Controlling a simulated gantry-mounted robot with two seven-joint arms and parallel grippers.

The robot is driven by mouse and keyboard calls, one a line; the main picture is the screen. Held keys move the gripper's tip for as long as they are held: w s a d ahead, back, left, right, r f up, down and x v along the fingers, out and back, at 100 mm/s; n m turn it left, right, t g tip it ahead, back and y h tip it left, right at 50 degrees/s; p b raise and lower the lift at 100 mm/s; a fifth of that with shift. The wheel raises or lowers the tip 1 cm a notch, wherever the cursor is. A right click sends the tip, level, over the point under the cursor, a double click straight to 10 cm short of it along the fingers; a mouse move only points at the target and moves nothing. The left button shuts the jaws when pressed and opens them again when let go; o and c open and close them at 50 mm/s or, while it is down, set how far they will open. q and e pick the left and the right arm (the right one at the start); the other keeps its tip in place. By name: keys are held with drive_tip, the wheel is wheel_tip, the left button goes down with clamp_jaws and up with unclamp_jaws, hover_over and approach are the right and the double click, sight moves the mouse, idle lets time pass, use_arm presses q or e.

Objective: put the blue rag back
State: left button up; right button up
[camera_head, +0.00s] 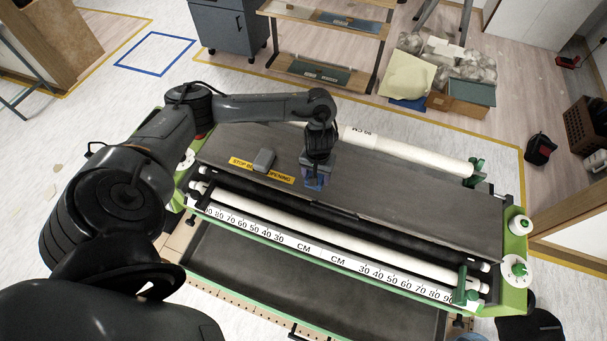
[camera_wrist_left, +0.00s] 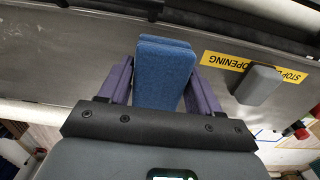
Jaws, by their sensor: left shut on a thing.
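The blue rag (camera_wrist_left: 163,78) is a folded blue block between the two purple fingers of my left gripper (camera_wrist_left: 158,85) in the left wrist view. My left gripper is shut on it. In the head view my left gripper (camera_head: 316,182) points down over the middle of the dark cover of the wallpaper paster (camera_head: 410,200), and only a small part of the blue rag (camera_head: 313,181) shows between the fingers. I cannot tell whether the rag touches the cover. My right gripper is not in view.
A white roll (camera_head: 410,151) lies along the back. The cover's right part is clear. A bench (camera_head: 325,72) and cluttered boxes (camera_head: 455,85) stand behind.

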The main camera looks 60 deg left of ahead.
use_arm(q)
drive_tip(key=a+f, duration=0.1)
drive_tip(key=a, duration=0.1)
drive_tip(key=a+f+b, duration=0.1)
drive_tip(key=a, duration=0.1)
drive_tip(key=a+f, duration=0.1)
drive_tip(key=a, duration=0.1)
drive_tip(key=shift+s+f, duration=0.35)
drive_tip(key=shift+s, duration=0.05)
drive_tip(key=shift+a+f, duration=0.25)
drive_tip(key=shift+a, duration=0.2)
drive_tip(key=shift+f, duration=0.55)
wheel_tip(320, 180, down, 2)
drive_tip(key=shift+f+p, duration=0.1)
drive_tip(key=shift+p, duration=0.6)
drive_tip(key=shift+f, duration=0.2)
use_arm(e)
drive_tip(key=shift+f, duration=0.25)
use_arm(q)
drive_tip(key=shift+f, duration=0.2)
drive_tip(key=o, duration=1.1)
